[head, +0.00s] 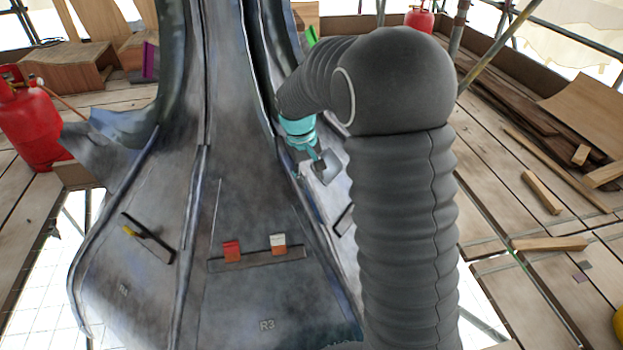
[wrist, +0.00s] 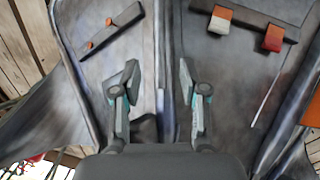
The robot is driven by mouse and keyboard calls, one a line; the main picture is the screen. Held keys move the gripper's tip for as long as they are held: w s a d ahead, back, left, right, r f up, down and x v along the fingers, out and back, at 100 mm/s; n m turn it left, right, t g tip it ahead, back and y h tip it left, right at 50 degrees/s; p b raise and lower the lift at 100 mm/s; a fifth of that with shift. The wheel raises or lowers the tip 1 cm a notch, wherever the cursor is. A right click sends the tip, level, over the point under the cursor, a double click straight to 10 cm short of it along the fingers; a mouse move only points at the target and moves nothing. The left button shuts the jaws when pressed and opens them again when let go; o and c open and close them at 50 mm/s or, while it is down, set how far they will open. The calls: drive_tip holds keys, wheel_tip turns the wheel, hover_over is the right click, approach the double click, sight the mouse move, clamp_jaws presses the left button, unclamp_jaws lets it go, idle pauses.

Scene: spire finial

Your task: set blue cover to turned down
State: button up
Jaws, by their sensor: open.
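I cannot make out a blue cover in either view. My gripper (head: 312,160) is at the right side of the grey spire cladding (head: 250,200), partly hidden by my arm in the head view. In the wrist view my gripper (wrist: 157,75) has its two fingers wide apart with nothing between them, over a raised seam of the cladding. A dark strip on the front face (head: 257,259) carries a red cover (head: 231,251) and a white cover (head: 278,241). They also show in the wrist view, the red one (wrist: 273,38) and the white one (wrist: 219,20).
A dark strip with a yellow piece (head: 130,231) is on the left face. Another strip (wrist: 110,30) with two orange pieces is left of my gripper. Red gas bottles (head: 32,125) and loose timber (head: 545,190) stand around on the plank deck.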

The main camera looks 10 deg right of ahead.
wheel_tip(320, 180, up, 6)
drive_tip(key=a, duration=0.1)
drive_tip(key=shift+s+a, duration=0.2)
drive_tip(key=shift+a, duration=0.2)
idle(0.4)
drive_tip(key=shift+f, duration=0.1)
